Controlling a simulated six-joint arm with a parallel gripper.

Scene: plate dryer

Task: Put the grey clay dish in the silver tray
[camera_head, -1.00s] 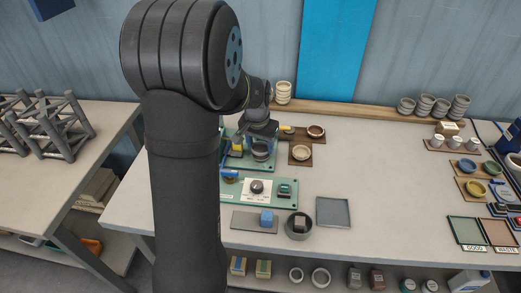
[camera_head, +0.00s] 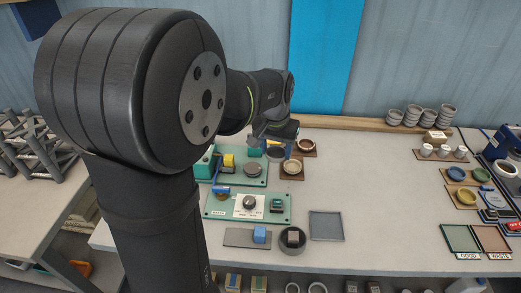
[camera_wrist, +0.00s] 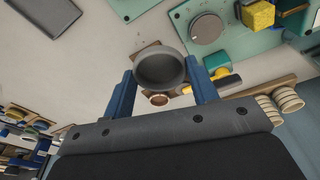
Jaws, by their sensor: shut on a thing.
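The grey clay dish (camera_wrist: 160,72) is held between the two blue fingers of my gripper (camera_wrist: 163,88) in the wrist view. In the head view the dish (camera_head: 276,155) is a small dark shape under my gripper (camera_head: 277,146), partly hidden by the wrist, behind the green stations. It appears raised above the table. The silver tray (camera_head: 326,226) is a flat, empty grey square nearer the front edge of the table, in front and to the right of the gripper. The tray (camera_wrist: 48,14) also shows at the top left of the wrist view.
A green station with a round grey disc (camera_head: 253,170) and a station with a knob (camera_head: 249,203) stand left of the tray. A dark bowl (camera_head: 292,247) holding a block is beside the tray. Brown boards with dishes (camera_head: 292,168) lie behind. Table right of the tray is clear.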

